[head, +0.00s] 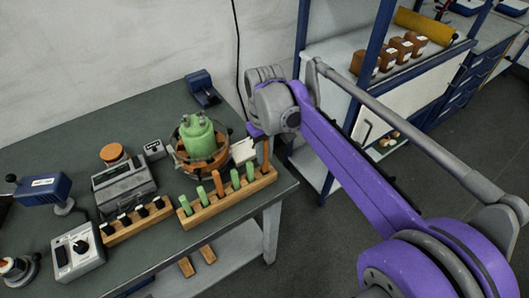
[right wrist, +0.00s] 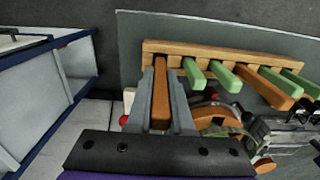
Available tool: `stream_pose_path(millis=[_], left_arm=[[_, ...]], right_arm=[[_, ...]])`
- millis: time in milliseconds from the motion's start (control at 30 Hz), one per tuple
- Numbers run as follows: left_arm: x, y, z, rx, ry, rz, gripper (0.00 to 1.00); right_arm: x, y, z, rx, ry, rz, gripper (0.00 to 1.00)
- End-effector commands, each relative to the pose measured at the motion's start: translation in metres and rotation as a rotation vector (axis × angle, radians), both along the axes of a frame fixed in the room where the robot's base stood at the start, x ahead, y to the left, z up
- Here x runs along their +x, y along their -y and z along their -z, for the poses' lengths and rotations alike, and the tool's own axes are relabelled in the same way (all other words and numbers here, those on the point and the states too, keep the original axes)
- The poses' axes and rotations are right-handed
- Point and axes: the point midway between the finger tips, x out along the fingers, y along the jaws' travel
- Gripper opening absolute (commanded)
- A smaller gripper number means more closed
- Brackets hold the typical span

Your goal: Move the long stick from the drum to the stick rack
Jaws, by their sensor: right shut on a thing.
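The stick rack (head: 228,204) is a long wooden block near the table's front right edge, with several green sticks and an orange one standing in it. My right gripper (right wrist: 161,100) is shut on a long orange-brown stick (right wrist: 162,88), which also shows in the head view (head: 266,152). The stick is roughly upright at the rack's right end, its lower end at the rack's top; how deep it sits is unclear. The drum (head: 203,160), a round orange body with a green top, stands behind the rack; part of it shows in the right wrist view (right wrist: 215,110). My left gripper is out of view.
A grey device (head: 125,187) and a wooden block with black-topped pieces (head: 138,222) stand left of the rack. A blue device (head: 202,88) stands at the back. A shelf with brown blocks (head: 402,45) is at the right, beyond a floor gap.

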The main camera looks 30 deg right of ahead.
Motion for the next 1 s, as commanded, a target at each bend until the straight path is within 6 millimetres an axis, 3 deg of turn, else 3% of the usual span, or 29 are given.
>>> stream_pose_path(millis=[1000], left_arm=[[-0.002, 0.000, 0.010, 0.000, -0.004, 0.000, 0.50]], right_arm=[[0.000, 0.000, 0.018, 0.000, 0.000, 0.000, 0.00]])
